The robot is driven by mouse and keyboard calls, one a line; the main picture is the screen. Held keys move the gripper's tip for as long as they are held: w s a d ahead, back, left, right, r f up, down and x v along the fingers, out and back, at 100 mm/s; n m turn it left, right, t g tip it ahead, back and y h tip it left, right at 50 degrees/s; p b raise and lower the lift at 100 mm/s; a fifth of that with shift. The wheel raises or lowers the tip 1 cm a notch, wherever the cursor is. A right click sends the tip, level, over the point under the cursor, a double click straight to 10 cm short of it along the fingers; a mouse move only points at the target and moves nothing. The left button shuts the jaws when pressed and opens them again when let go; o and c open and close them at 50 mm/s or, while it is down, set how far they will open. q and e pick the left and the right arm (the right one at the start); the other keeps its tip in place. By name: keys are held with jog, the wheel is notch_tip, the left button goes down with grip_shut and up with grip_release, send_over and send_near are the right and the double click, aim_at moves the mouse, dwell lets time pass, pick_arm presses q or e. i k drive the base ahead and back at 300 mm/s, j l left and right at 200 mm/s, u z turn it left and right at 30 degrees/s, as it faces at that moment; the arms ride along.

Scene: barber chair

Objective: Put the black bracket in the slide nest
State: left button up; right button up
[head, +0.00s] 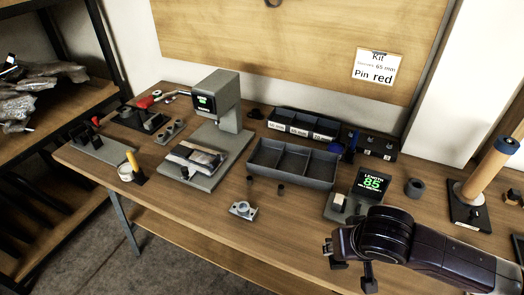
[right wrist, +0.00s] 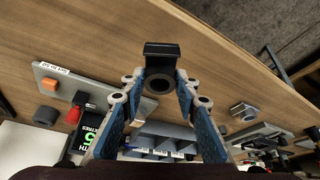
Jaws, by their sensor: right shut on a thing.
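The black bracket (right wrist: 161,50) is between the fingertips of my right gripper (right wrist: 158,88) in the right wrist view, with a round dark ring at its near end. My right gripper also shows in the head view (head: 348,264), over the front right part of the bench, shut on the bracket, which is mostly hard to make out there. The slide nest appears to be the metal fixture (head: 195,157) on the grey base of the press (head: 217,98), well to the left of the gripper. My left gripper is not in view.
A grey divided tray (head: 291,165) and labelled bins (head: 303,126) stand mid-bench. A display reading 85 (head: 371,184) is close behind my right gripper. A small metal block (head: 242,210) lies near the front edge. A wooden cylinder on a stand (head: 487,172) is at right.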

aim_at(201, 158)
jog(key=i+j+z, duration=0.2)
jog(key=j+z, duration=0.25)
jog(key=i+j+z, duration=0.1)
jog(key=j+z, duration=0.95)
jog(key=j, duration=1.15)
jog(key=k+j+z, duration=0.1)
jog(key=j, duration=1.15)
